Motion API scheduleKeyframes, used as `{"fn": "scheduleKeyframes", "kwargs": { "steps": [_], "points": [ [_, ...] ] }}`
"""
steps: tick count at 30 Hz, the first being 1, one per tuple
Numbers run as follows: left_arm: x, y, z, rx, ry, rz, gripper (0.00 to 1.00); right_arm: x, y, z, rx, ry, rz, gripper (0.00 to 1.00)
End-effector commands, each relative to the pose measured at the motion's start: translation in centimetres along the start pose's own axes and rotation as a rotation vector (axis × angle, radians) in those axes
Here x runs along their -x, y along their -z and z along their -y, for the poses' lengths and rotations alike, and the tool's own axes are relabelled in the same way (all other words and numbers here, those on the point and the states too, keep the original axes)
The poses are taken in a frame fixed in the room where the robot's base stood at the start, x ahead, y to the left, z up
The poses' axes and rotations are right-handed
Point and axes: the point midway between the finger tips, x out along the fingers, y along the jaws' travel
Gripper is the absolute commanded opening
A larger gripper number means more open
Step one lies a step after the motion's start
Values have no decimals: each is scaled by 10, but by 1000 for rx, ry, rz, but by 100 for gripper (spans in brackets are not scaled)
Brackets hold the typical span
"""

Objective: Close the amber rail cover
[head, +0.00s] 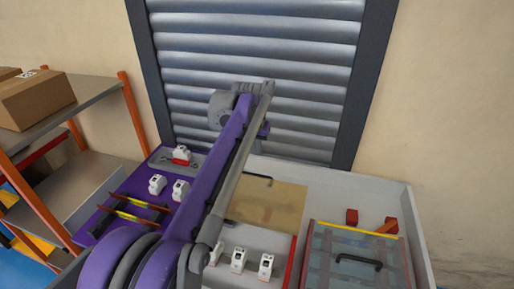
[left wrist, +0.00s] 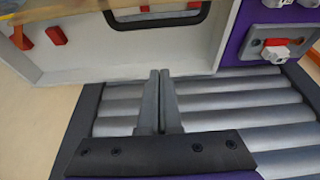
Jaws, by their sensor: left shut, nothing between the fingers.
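The amber rail cover (head: 278,203) is a tan, see-through-looking panel in the middle of the white bench, with a black handle (head: 257,177) at its far edge. My left arm hides its left part, and its exact tilt is hard to tell. In the left wrist view the black handle (left wrist: 157,20) crosses the top, beyond my fingertips. My left gripper (left wrist: 162,76) is shut and empty, apart from the handle, over the bench's edge by the shutter. In the head view the left gripper (head: 263,132) is small and partly hidden behind my arm. My right gripper is not in view.
A clear cover (head: 335,262) with a black handle lies at the right, beside red blocks (head: 352,216). White breakers (head: 238,259) stand in front of the amber cover and on the purple board at left. A roller shutter (head: 300,100) stands behind; shelves (head: 90,95) are at left.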

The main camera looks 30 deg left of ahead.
Motion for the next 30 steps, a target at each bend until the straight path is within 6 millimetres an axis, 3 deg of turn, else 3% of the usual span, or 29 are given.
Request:
{"fn": "scheduleKeyframes", "kwargs": {
  "steps": [8, 12, 18, 30],
  "points": [
    [-62, 0, 0, -1, 0, 0, 0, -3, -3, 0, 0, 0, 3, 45],
    [-51, -21, 0, 0, 0, -1, 0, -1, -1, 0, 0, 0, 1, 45],
    [-46, -36, 0, 0, 0, -1, 0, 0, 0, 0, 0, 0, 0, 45],
    [-45, -38, 0, 0, 0, -1, 0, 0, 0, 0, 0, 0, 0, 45]
  ]
}}
